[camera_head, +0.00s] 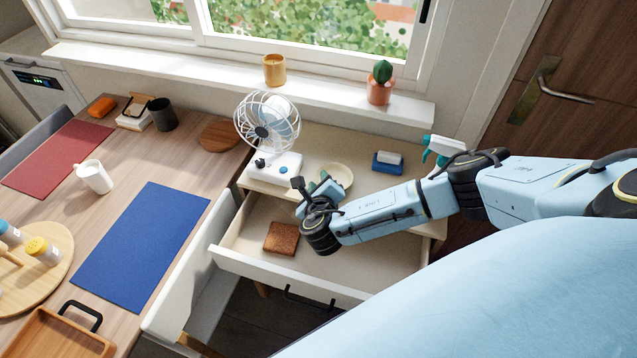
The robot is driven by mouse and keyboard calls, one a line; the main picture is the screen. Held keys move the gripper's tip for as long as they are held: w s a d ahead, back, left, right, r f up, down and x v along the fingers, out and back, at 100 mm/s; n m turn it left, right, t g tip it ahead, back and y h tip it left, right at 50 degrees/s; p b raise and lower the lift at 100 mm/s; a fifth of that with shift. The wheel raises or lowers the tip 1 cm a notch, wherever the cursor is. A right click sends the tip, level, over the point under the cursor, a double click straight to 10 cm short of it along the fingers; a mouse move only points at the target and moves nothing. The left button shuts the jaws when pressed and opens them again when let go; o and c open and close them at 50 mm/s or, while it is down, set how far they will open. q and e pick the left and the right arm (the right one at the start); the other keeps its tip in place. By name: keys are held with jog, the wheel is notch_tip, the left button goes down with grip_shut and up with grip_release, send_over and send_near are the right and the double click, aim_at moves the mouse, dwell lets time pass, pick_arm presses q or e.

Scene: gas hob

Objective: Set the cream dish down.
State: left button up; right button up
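The cream dish (339,174) is a small, shallow round dish. It shows just beyond my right gripper, over the back part of the cream cabinet top (370,195), right of the white fan. My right gripper (312,187) is at the dish's near left side, above the open drawer, and covers part of its rim. I cannot tell whether the fingers grip the rim or are only beside it, nor whether the dish rests on the top. My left gripper is out of view.
The open drawer (350,268) holds a brown square block (282,238). The white fan (268,130) stands left of the dish, a blue holder (388,165) and a spray bottle (443,148) right. A wooden table with a blue mat (142,245) lies left.

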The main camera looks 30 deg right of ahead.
jog(key=p+v, duration=0.2)
jog(key=v, duration=1)
jog(key=shift+a+f, duration=0.1)
jog(key=shift+f, duration=0.05)
